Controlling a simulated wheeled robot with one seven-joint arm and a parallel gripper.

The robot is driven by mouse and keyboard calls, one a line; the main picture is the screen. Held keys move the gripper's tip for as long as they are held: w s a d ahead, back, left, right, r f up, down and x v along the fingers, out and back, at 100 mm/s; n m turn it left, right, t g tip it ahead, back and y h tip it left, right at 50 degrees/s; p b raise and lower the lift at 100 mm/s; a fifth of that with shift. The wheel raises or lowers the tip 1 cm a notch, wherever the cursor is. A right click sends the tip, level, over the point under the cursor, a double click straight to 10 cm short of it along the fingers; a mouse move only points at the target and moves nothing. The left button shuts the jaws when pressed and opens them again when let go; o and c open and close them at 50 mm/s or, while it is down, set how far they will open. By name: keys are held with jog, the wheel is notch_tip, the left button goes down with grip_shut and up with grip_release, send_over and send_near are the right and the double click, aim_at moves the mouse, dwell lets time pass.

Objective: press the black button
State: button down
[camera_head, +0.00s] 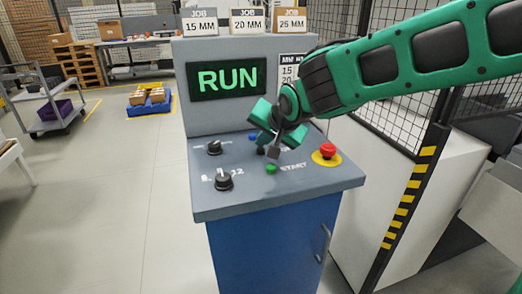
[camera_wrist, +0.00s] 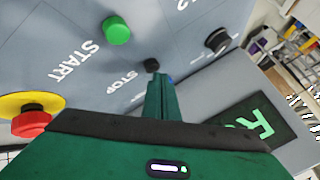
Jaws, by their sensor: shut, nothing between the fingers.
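The black button (camera_wrist: 152,65) shows in the wrist view beside the white STOP lettering on the grey sloping panel (camera_wrist: 200,25). My gripper (camera_wrist: 158,78) is shut and empty, and its fingertips appear right by the black button; I cannot tell whether they touch it.
The green START button (camera_head: 271,169) is just in front of my gripper. The red emergency button (camera_head: 328,150) on its yellow plate is to the right. Two black knobs (camera_head: 224,180) are on the left. The screen (camera_head: 228,78) reads RUN. A mesh fence (camera_head: 385,130) stands at right.

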jog(key=shift+f, duration=0.45)
dwell(0.4)
jog(key=shift+r, duration=0.9)
jog(key=shift+r, duration=2.5)
